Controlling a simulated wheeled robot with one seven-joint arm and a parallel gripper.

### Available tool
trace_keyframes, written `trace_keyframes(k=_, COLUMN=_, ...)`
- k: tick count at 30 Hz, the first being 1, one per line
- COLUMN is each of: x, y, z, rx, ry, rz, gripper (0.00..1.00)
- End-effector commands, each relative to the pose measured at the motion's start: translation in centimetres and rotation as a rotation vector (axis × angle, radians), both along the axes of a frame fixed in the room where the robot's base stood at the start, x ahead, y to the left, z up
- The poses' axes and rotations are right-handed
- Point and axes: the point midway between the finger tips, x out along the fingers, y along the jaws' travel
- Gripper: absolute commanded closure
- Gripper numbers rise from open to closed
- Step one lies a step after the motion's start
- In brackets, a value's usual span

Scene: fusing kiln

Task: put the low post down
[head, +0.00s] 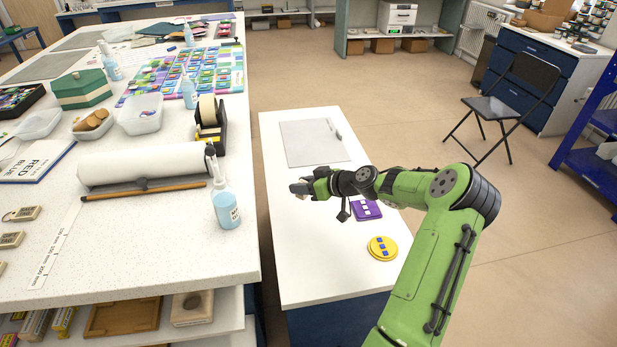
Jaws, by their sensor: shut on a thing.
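My gripper (300,188) is over the white side table, its fingers pointing left. It is shut on the low post (296,187), a small pale piece at the fingertips. The post is tiny in this view and partly hidden by the fingers, so its tilt cannot be told. The gripper appears to be above the table top (310,260), though the exact gap cannot be told.
A purple square piece (366,210) and a yellow round piece (382,248) lie on the side table, right of the gripper. A grey sheet (313,143) lies at its far end. The near left part is bare. A blue bottle (226,208) stands on the left worktop.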

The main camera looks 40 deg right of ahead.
Motion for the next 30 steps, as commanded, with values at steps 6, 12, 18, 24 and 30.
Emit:
trace_keyframes(k=6, x=0.0, y=-0.1, z=-4.6, rx=0.005, ry=0.0, rz=-0.005, gripper=0.94)
trace_keyframes(k=12, x=0.0, y=-0.1, z=-7.3, rx=0.004, ry=0.0, rz=-0.004, gripper=0.94)
trace_keyframes(k=18, x=0.0, y=-0.1, z=-10.0, rx=0.002, ry=0.0, rz=-0.003, gripper=0.94)
trace_keyframes(k=24, x=0.0, y=-0.1, z=-9.9, rx=-0.001, ry=0.0, rz=-0.003, gripper=0.94)
trace_keyframes(k=30, x=0.0, y=-0.1, z=-10.0, rx=0.001, ry=0.001, rz=-0.003, gripper=0.44)
